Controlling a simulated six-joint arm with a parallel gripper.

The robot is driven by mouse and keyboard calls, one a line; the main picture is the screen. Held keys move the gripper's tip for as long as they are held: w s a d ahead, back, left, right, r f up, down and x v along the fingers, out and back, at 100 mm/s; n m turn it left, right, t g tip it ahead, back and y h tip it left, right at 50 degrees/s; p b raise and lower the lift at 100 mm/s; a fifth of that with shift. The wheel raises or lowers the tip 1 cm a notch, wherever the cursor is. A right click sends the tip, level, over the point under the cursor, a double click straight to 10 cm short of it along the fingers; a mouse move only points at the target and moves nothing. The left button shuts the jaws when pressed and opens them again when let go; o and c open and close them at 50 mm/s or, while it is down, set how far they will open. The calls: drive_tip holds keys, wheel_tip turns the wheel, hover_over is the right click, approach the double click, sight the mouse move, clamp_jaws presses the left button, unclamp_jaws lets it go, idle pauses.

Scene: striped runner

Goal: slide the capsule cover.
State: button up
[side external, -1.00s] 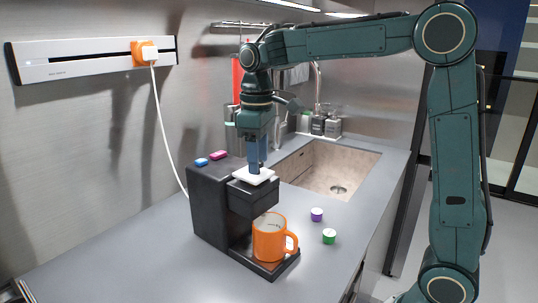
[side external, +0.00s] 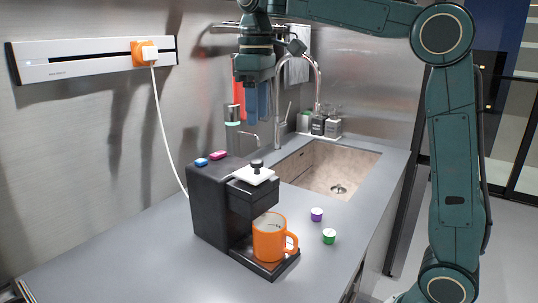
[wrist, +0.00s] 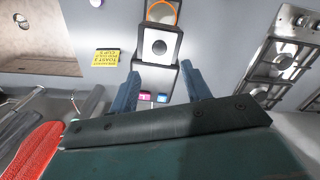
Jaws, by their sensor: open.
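The capsule cover (side external: 246,176) is a white plate with a dark knob (side external: 257,164), on top of the black coffee machine (side external: 208,206). In the wrist view the cover (wrist: 150,37) lies beyond my fingertips, its knob near the middle. My gripper (side external: 258,120) is open and empty, pointing down, clearly above the cover. In the wrist view its two blue fingers (wrist: 161,71) stand apart with nothing between them but the machine below. An orange mug (side external: 267,242) stands on the machine's drip tray, under the spout.
A purple capsule (side external: 316,214) and a green capsule (side external: 329,236) stand on the counter right of the machine. Blue (side external: 201,162) and pink (side external: 218,155) buttons sit on its back. Behind are the sink (side external: 330,170) and tap.

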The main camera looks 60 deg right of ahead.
drive_tip(key=shift+r, duration=1.65)
drive_tip(key=s+f+m+t, duration=0.1)
drive_tip(key=s+f+t, duration=0.1)
drive_tip(key=s+f, duration=0.6)
drive_tip(key=s+a+f+m+t, duration=0.1)
drive_tip(key=s+f+m+t, duration=0.1)
drive_tip(key=s+f, duration=0.6)
drive_tip(key=s+t, duration=0.1)
drive_tip(key=s, duration=0.4)
drive_tip(key=shift+s+a+f+m+t, duration=0.25)
drive_tip(key=shift+s+f+m+t, duration=0.05)
drive_tip(key=shift+s, duration=0.05)
